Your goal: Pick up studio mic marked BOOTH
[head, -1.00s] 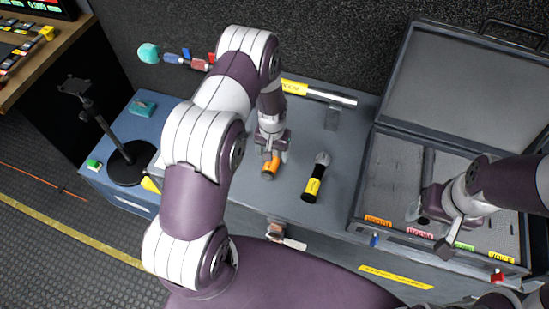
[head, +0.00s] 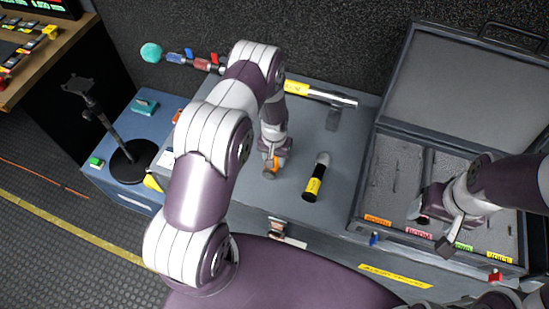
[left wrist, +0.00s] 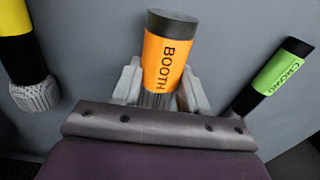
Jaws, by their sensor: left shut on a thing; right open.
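The studio mic marked BOOTH (left wrist: 165,60) has an orange band and a dark end, and it sits between the fingers of my left gripper (left wrist: 160,98) in the left wrist view. My left gripper is shut on it. In the head view the left gripper (head: 271,165) is over the grey worktop, with the orange mic (head: 269,171) showing at its fingertips. Whether the mic touches the worktop I cannot tell. My right gripper (head: 433,212) is open and empty over the foam-lined case.
A yellow-banded mic (head: 315,181) lies right of my left gripper; it also shows in the left wrist view (left wrist: 22,50). A green-banded mic (left wrist: 275,76) lies on the other side. The open case (head: 367,180) has coloured slot labels. A black stand (head: 125,160) stands left.

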